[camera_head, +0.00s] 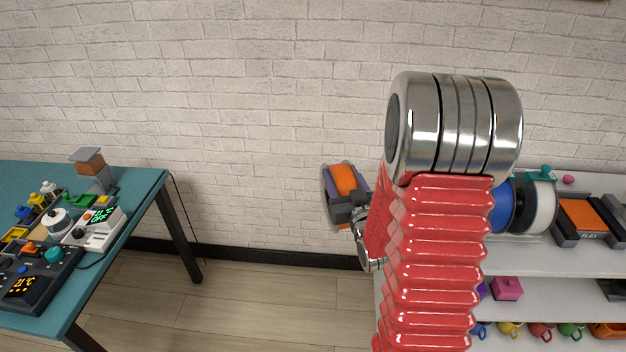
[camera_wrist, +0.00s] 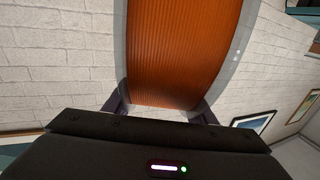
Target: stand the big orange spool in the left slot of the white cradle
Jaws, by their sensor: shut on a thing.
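The big orange spool (camera_head: 346,181), orange filament between grey flanges, is held in the air left of the shelf in the head view. My gripper (camera_head: 350,206) is shut on it. In the wrist view the orange spool (camera_wrist: 180,50) fills the upper middle, just beyond the dark gripper body (camera_wrist: 150,145); the fingertips are mostly hidden. The white cradle is not clearly visible; my red arm covers the shelf's left part. A blue spool (camera_head: 502,207) and a white spool (camera_head: 539,205) stand upright on the top shelf, right of my arm.
A white shelf unit (camera_head: 545,262) stands at right, with an orange box marked FLEX (camera_head: 583,216) on top and colored mugs below. A teal table (camera_head: 150,184) with devices stands at left. Bare floor (camera_head: 240,295) lies between them.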

